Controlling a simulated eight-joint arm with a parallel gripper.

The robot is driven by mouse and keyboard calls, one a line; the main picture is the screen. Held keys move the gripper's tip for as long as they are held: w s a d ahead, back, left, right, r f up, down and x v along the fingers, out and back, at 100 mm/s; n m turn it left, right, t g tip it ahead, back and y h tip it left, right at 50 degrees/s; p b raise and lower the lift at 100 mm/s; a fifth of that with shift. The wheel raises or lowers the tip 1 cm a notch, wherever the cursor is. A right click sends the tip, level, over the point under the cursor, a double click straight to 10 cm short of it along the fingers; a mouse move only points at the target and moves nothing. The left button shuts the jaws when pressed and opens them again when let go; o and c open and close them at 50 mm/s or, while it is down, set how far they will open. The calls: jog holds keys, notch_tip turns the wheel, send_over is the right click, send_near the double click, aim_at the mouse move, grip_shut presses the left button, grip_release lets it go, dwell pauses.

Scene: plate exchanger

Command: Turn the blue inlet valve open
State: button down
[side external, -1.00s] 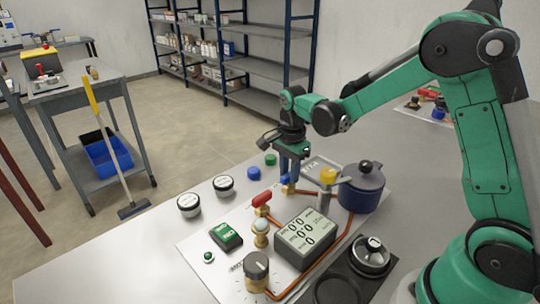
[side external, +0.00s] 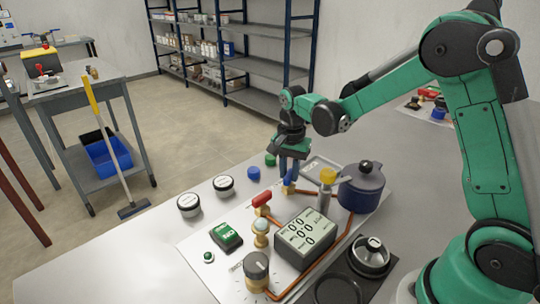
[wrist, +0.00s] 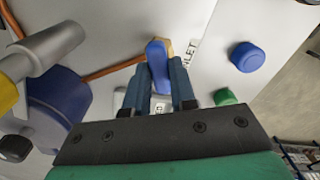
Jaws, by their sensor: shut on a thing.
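The blue inlet valve has a blue lever handle (wrist: 157,62) on a brass body (wrist: 166,47), beside the printed "INLET" label in the wrist view. In the side external view the blue handle (side external: 288,186) shows only in part below my gripper (side external: 291,176). In the wrist view my gripper (wrist: 158,80) points down with one finger on each side of the handle. The jaws are shut on the handle. The handle's lower end is partly hidden between the fingers.
A red-handled valve (side external: 262,199), a yellow-topped valve (side external: 327,177), a grey display box (side external: 304,238) and a dark blue pot (side external: 361,188) stand close by. A blue cap (side external: 253,173) and a green cap (side external: 270,159) lie behind. The front left of the table is clear.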

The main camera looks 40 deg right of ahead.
aim_at(289, 173)
jog(key=n, duration=1.3)
dwell(0.5)
jog(key=c, duration=0.7)
grip_release()
jog(key=shift+r, duration=2.85)
